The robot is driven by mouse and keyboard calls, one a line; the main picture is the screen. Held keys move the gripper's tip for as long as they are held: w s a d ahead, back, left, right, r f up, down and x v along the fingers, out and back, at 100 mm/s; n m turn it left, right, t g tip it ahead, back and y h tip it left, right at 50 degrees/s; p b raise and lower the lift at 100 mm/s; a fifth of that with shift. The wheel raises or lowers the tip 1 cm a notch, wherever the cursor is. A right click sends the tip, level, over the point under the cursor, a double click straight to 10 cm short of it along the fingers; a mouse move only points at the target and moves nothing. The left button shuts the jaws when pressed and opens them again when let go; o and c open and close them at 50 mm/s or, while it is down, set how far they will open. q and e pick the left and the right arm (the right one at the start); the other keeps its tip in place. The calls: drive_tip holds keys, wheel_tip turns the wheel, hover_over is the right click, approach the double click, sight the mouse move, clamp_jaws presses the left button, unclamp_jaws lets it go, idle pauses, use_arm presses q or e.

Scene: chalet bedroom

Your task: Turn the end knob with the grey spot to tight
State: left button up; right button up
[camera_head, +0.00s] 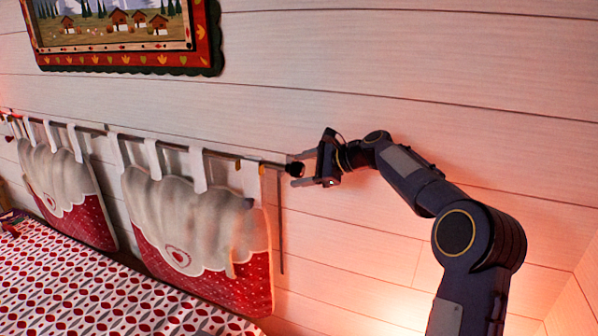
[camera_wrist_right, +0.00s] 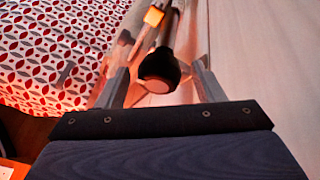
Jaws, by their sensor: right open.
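The dark end knob (camera_head: 296,169) sits at the right end of the thin rod (camera_head: 225,155) along the wall, above the right cushion. In the right wrist view the knob (camera_wrist_right: 160,66) is round and dark, with a paler disc on its end face; I cannot tell a grey spot for sure. My right gripper (camera_head: 300,168) is open, with its fingers on either side of the knob. In the wrist view there is a visible gap between the knob and each finger. My left gripper is out of view.
Hanging cushions (camera_head: 200,225) with white straps are on the rod, and a patterned bed (camera_head: 100,295) lies below. The plank wall (camera_head: 440,65) runs close behind my right gripper. A framed picture (camera_head: 215,50) hangs above. Bare wall lies to the right.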

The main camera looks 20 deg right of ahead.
drive_tip(key=b+v, duration=0.1)
drive_tip(key=v, duration=0.5)
drive_tip(key=shift+s+d+r, duration=0.15)
drive_tip(key=shift+s, duration=0.1)
wheel_tip(320, 180, down, 3)
drive_tip(key=s+a+m+t+h+b, duration=0.1)
drive_tip(key=s+m+t+b, duration=0.2)
drive_tip(key=m+t+b, duration=0.5)
drive_tip(key=w+m, duration=0.1)
drive_tip(key=w, duration=0.1)
drive_tip(key=w+a+m+g+p, duration=0.1)
drive_tip(key=w, duration=0.1)
drive_tip(key=w+a, duration=0.1)
drive_tip(key=w, duration=0.1)
drive_tip(key=shift+a+m+g, duration=0.2)
drive_tip(key=shift+m+g, duration=0.1)
drive_tip(key=shift+m, duration=0.1)
drive_tip(key=shift+w+a+p, duration=0.3)
drive_tip(key=shift+w, duration=0.35)
